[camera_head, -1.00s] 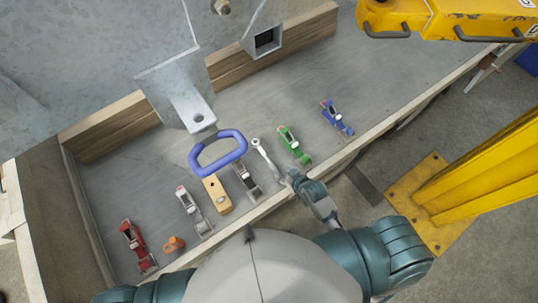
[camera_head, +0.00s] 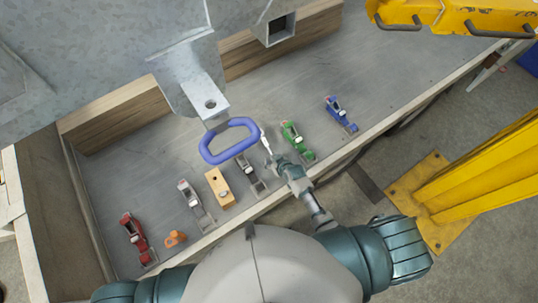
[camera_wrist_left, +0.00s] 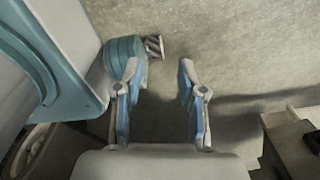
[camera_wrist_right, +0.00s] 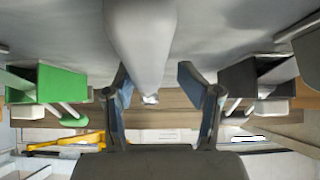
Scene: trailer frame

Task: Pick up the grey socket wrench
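The grey socket wrench (camera_head: 264,138) lies on the grey table between a dark plane and the green plane. In the head view my right gripper (camera_head: 273,161) covers most of it. In the right wrist view the wrench (camera_wrist_right: 142,45) is a smooth grey shape running between the two fingers of my right gripper (camera_wrist_right: 155,78), closer to the left finger. The fingers stand apart, with a gap at the right finger. My left gripper (camera_wrist_left: 160,75) is open and empty over the floor in the left wrist view.
The green plane (camera_head: 294,138) and dark plane (camera_head: 250,176) flank the wrench closely. A blue plane (camera_head: 340,114) lies farther right. The table's wooden front edge (camera_head: 350,147) runs below.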

